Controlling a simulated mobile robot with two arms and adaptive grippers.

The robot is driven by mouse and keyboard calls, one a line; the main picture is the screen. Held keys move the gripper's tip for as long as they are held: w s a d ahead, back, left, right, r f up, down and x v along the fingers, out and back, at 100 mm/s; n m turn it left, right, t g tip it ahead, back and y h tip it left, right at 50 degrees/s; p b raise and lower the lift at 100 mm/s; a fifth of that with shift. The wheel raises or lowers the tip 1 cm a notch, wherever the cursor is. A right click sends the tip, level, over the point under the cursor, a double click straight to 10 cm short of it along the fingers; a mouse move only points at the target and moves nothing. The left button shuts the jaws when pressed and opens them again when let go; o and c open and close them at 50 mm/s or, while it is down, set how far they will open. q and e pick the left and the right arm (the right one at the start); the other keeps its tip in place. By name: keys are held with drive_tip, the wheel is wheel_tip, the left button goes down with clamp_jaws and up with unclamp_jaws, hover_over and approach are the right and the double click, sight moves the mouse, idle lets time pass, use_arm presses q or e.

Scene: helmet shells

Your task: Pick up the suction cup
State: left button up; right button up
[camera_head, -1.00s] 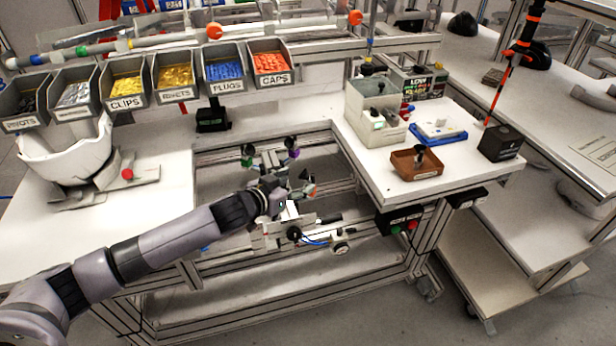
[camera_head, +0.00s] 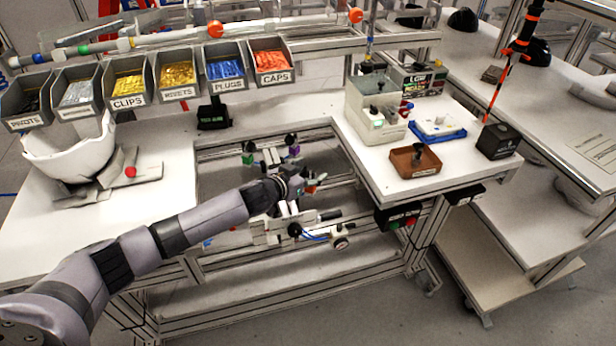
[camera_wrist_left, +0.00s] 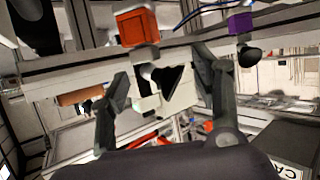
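A small dark cup-like part (camera_head: 418,152) stands in the brown tray (camera_head: 404,171) on the right bench; it may be the suction cup. Black cups also sit on the frame fixture below the bench gap, one at its front (camera_head: 294,230). My left gripper (camera_head: 306,185) is over this fixture, well left of the tray. In the left wrist view its two fingers (camera_wrist_left: 166,88) stand wide apart with nothing gripped. A black cone-shaped cup (camera_wrist_left: 179,82) on a white mount shows between them, seemingly beyond the tips. My right gripper is out of view.
Labelled bins (camera_head: 225,70) hang along the back rail. A white helmet shell (camera_head: 70,155) sits at the left. A grey box (camera_head: 375,112), a blue tray (camera_head: 438,131) and a black box (camera_head: 497,142) stand near the brown tray. Fixture rails surround my left gripper.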

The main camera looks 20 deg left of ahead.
use_arm(q)
drive_tip(key=c, duration=1.1)
